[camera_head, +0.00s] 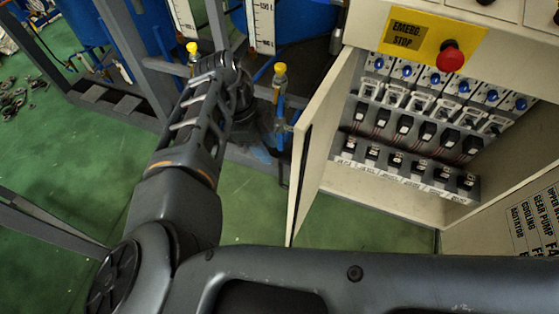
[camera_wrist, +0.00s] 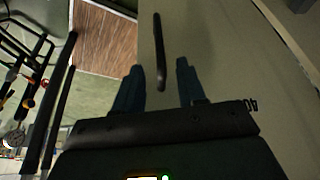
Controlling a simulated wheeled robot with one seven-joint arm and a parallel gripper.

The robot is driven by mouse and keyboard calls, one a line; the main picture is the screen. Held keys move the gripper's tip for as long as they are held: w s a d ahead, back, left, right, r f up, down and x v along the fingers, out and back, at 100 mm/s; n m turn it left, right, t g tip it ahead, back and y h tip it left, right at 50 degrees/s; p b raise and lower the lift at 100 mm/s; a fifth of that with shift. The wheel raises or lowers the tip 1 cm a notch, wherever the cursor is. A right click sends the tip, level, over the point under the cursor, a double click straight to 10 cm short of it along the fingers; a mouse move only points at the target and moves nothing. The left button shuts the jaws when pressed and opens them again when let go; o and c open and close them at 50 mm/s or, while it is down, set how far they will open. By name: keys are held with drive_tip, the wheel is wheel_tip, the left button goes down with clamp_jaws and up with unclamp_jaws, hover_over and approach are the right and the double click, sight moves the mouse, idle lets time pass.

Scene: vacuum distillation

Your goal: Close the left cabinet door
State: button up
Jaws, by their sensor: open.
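The left cabinet door (camera_head: 318,130) stands open, swung out from the left side of the beige cabinet. Its inner face shows in the head view. In the wrist view, a beige panel (camera_wrist: 215,45), seemingly the door's outer face, carries a dark bar handle (camera_wrist: 159,50). My gripper (camera_head: 266,150) is left of the door, on its outer side. In the wrist view my gripper (camera_wrist: 160,67) is open, with its fingers apart and the lower end of the handle showing between their tips. Whether they touch the panel cannot be told.
The cabinet holds rows of switches (camera_head: 405,125), with a red emergency stop button (camera_head: 450,56) above. Blue tanks (camera_head: 290,25) and grey frame bars stand behind my arm. Yellow-capped valves (camera_head: 280,78) are close to my gripper. Green floor (camera_head: 365,222) is clear below the door.

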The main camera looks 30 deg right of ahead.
sight(305, 173)
drive_tip(key=b+x, duration=0.2)
drive_tip(key=x, duration=0.5)
drive_tip(key=shift+s+f, duration=0.1)
drive_tip(key=shift+f, duration=0.25)
drive_tip(key=shift+c, duration=0.3)
clamp_jaws()
